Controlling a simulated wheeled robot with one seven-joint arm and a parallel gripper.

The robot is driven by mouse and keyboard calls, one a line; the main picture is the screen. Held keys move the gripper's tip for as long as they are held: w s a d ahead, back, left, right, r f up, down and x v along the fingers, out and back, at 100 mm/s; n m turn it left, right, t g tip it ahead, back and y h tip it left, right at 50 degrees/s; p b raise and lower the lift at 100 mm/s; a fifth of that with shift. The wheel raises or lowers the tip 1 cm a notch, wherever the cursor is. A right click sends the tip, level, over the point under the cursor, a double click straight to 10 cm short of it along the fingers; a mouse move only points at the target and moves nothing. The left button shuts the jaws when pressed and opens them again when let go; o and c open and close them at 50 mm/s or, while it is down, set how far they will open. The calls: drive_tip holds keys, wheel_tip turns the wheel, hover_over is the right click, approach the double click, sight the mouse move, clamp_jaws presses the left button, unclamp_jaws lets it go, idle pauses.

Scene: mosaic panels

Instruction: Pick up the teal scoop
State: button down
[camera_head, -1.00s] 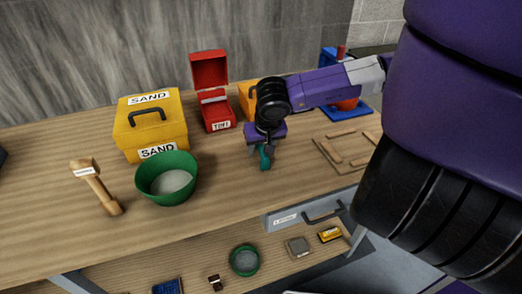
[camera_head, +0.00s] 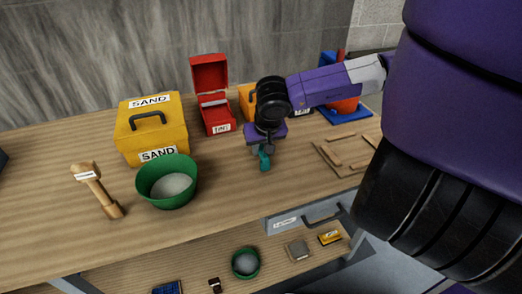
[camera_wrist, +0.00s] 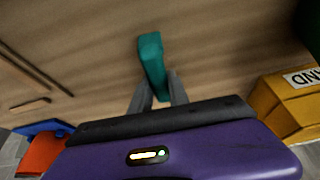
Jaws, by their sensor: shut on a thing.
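The teal scoop (camera_head: 264,160) is between the fingers of my gripper (camera_head: 260,150), over the middle of the wooden bench. In the wrist view the teal scoop (camera_wrist: 151,62) sticks out past the two grey fingertips of my gripper (camera_wrist: 160,92), which are shut on it. Its grasped end is partly hidden by the fingers. I cannot tell for sure whether it is clear of the bench top.
A green bowl (camera_head: 152,194) of grey material and a yellow SAND box (camera_head: 175,131) stand to the left, with a wooden mallet-like tool (camera_head: 97,190). An open red box (camera_head: 217,117) is behind. A wooden frame (camera_head: 328,160) lies right. Bench in front is bare.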

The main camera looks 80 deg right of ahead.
sight(261, 147)
wheel_tip(261, 147, up, 19)
drive_tip(key=p, duration=0.7)
drive_tip(key=shift+p, duration=0.4)
drive_tip(key=shift+f, duration=0.15)
